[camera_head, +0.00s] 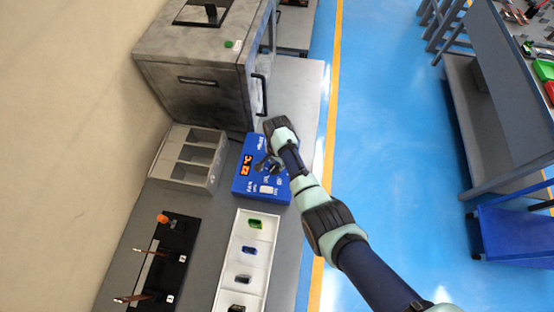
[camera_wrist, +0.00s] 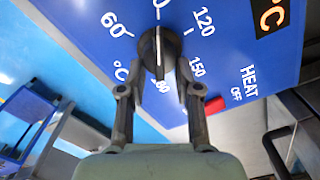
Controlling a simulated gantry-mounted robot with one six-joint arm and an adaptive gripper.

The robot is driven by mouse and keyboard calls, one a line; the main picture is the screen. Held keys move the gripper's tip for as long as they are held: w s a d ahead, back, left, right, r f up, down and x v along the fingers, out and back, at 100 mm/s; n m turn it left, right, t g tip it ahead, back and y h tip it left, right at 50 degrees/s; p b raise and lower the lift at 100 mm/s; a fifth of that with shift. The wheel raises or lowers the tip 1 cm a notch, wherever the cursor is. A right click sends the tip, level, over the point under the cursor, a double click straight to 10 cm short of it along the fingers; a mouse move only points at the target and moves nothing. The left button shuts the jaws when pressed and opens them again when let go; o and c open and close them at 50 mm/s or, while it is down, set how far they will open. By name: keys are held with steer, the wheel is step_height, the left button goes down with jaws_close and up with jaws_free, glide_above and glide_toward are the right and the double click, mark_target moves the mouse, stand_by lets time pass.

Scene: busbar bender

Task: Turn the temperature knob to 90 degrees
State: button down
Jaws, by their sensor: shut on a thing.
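The blue control box (camera_head: 243,186) sits on the grey bench, and its panel (camera_wrist: 95,60) fills the upper wrist view. The dark round temperature knob (camera_wrist: 147,50) carries a pale pointer line, which points toward the top of the wrist view, at a scale number cut off by the edge. The numbers 60, 120 and 150 show around it. My gripper (camera_wrist: 158,92) is shut on the knob, one finger on each side. In the head view my gripper (camera_head: 267,165) is over the box and the knob cannot be made out. An orange display (camera_head: 246,166) seems to read 22.
A red switch (camera_wrist: 214,105) by the HEAT OFF label is close to the right finger. A grey oven-like cabinet (camera_head: 190,85) stands behind the box. A compartment tray (camera_head: 182,183) is to its left, and a white parts tray (camera_head: 228,250) is in front.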

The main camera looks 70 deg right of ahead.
stand_by(0.4)
steer(key=c, duration=0.8)
jaws_free()
step_height(320, 180, up, 12)
